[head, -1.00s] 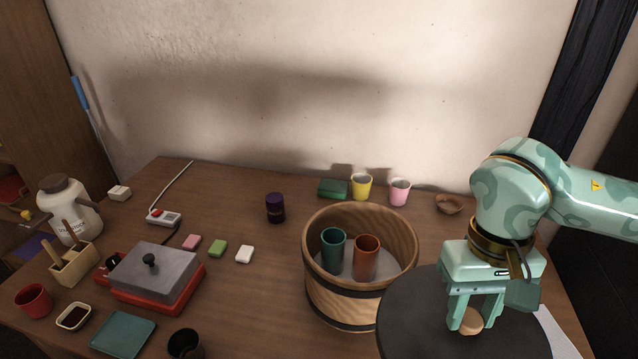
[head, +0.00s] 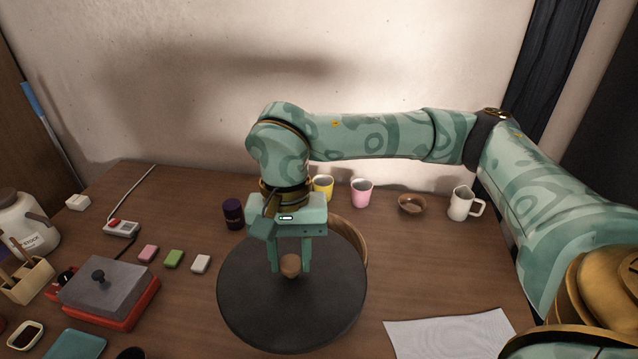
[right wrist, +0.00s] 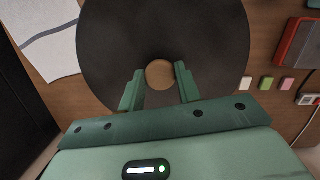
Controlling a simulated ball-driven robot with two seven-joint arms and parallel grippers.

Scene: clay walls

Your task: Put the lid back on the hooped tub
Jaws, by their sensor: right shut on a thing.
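The lid (head: 290,310) is a round dark disc with a round wooden knob (head: 290,266). My right gripper (head: 291,270) is shut on the knob and holds the lid over the hooped tub (head: 352,240). Only part of the tub's wooden rim and wall shows, behind and to the right of the lid; its inside is hidden. I cannot tell whether the lid touches the rim. In the right wrist view the lid (right wrist: 110,55) spreads out around the knob (right wrist: 159,74) between the fingers. My left gripper is not in view.
Behind the arm stand a yellow cup (head: 323,186), a pink cup (head: 361,192), a brown bowl (head: 412,204) and a white mug (head: 462,204). A dark purple jar (head: 233,213) and small blocks (head: 174,259) lie left. A white sheet (head: 450,334) lies front right.

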